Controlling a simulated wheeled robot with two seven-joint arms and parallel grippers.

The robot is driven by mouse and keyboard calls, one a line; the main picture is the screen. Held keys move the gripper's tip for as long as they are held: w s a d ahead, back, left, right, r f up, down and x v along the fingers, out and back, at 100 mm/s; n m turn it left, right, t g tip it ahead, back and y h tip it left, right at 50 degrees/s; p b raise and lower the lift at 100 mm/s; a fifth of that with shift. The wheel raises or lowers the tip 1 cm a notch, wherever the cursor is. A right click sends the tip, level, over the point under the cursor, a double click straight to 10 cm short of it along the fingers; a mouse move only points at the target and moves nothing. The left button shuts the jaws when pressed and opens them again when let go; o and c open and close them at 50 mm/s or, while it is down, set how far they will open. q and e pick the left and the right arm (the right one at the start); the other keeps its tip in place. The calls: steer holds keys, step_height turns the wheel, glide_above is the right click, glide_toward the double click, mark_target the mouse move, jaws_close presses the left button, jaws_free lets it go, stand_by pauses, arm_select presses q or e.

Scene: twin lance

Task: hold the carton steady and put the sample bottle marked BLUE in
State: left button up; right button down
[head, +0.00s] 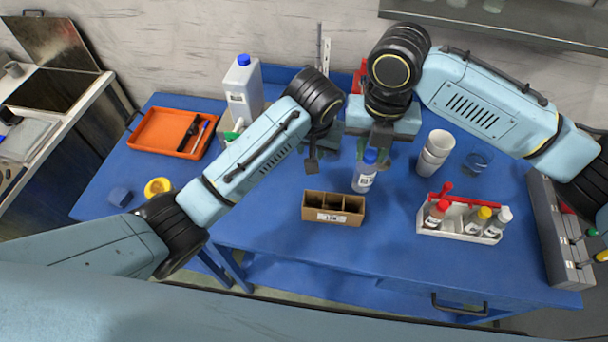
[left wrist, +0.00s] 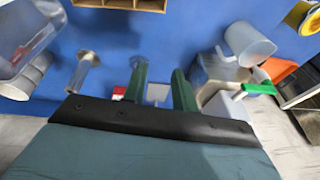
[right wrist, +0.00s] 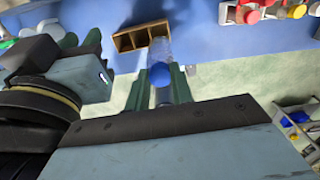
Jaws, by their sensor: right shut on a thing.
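The brown carton (head: 333,216) stands on the blue table, with a label on its front and open compartments that look empty. It also shows in the right wrist view (right wrist: 126,42). The clear bottle with a blue cap (head: 364,180) is upright, just behind the carton's right end. My right gripper (head: 377,152) is shut on it near the cap; the blue cap shows between the fingers in the right wrist view (right wrist: 160,74). My left gripper (head: 311,160) is behind the carton, apart from it. Its fingers (left wrist: 160,84) are spread and hold nothing.
A white caddy (head: 445,223) with red, yellow and white capped bottles stands right of the carton. White cups (head: 434,152) and a clear beaker (head: 479,160) are behind it. An orange tray (head: 165,133), a big jug (head: 243,90) and yellow tape (head: 158,187) are left.

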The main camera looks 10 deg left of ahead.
arm_select(q)
steer(key=s+f+g, duration=0.1)
steer(key=s+f+n+g, duration=0.1)
steer(key=s, duration=0.1)
steer(key=s+a+f, duration=0.1)
steer(key=f, duration=0.1)
steer(key=shift+s+f+g+h, duration=0.1)
steer(key=shift+s+g+h, duration=0.2)
steer(key=shift+g, duration=0.1)
steer(key=shift+s+f, duration=0.1)
steer(key=shift+f, duration=0.2)
glide_toward(317, 206)
steer(key=a+f, duration=0.1)
steer(key=f, duration=0.1)
steer(key=s+a+f, duration=0.1)
steer(key=f, duration=0.1)
steer(key=a+f, duration=0.1)
steer(key=f, duration=0.1)
steer(key=shift+s+a, duration=0.15)
steer(key=shift+s, duration=0.15)
jaws_close()
arm_select(e)
steer(key=shift+f, duration=0.1)
